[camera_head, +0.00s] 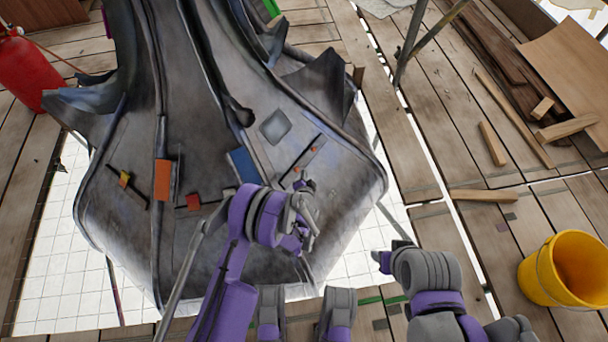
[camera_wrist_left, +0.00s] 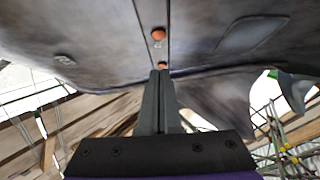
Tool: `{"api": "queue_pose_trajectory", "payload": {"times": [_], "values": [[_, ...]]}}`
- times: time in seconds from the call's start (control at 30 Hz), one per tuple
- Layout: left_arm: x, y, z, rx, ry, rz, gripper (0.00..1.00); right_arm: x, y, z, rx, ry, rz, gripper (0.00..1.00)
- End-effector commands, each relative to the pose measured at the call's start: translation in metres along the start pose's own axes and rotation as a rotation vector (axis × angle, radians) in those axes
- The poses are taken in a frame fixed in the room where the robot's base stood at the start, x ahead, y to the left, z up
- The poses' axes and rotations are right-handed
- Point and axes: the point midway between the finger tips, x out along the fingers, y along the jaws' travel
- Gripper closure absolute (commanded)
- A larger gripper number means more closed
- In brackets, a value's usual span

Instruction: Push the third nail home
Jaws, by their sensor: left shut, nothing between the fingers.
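My left gripper (camera_head: 308,186) is at the lower right part of the grey metal spire cladding (camera_head: 210,90). In the left wrist view its two fingers (camera_wrist_left: 161,73) are shut together with nothing between them, pointing up a narrow seam. One orange nail head (camera_wrist_left: 163,64) sits right at the fingertips; I cannot tell whether they touch. Another orange nail head (camera_wrist_left: 158,34) is farther up, with a small gap or shank below it. In the head view a dark strip (camera_head: 302,156) lies just above the gripper. My right arm is at the lower right; its fingers do not show clearly.
Orange (camera_head: 162,180) and blue (camera_head: 243,165) pieces sit on the cladding. A yellow bucket (camera_head: 570,270) stands on the planks at right, a red cylinder (camera_head: 28,70) at upper left. Loose boards (camera_head: 492,143) lie at right. A scaffold pole (camera_head: 410,40) rises at the top.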

Motion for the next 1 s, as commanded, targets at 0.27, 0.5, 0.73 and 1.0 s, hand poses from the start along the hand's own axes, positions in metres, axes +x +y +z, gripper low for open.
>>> {"api": "queue_pose_trajectory", "payload": {"times": [0.27,0.5,0.73,1.0], "values": [[-0.06,-0.001,-0.001,-0.001,0.001,0.0,1.0,-0.015,0.0,-0.004,0.0,0.004,0.0,0.5],[-0.079,0.0,-0.001,0.0,0.001,0.0,1.0,-0.018,0.0,-0.004,0.0,0.005,0.0,0.5],[-0.079,0.0,0.0,-0.001,0.001,0.0,1.0,-0.017,0.0,-0.004,0.0,0.005,0.0,0.5],[-0.079,0.0,0.0,-0.001,0.0,0.0,1.0,-0.017,0.0,-0.004,0.0,0.005,0.0,0.5]]}}
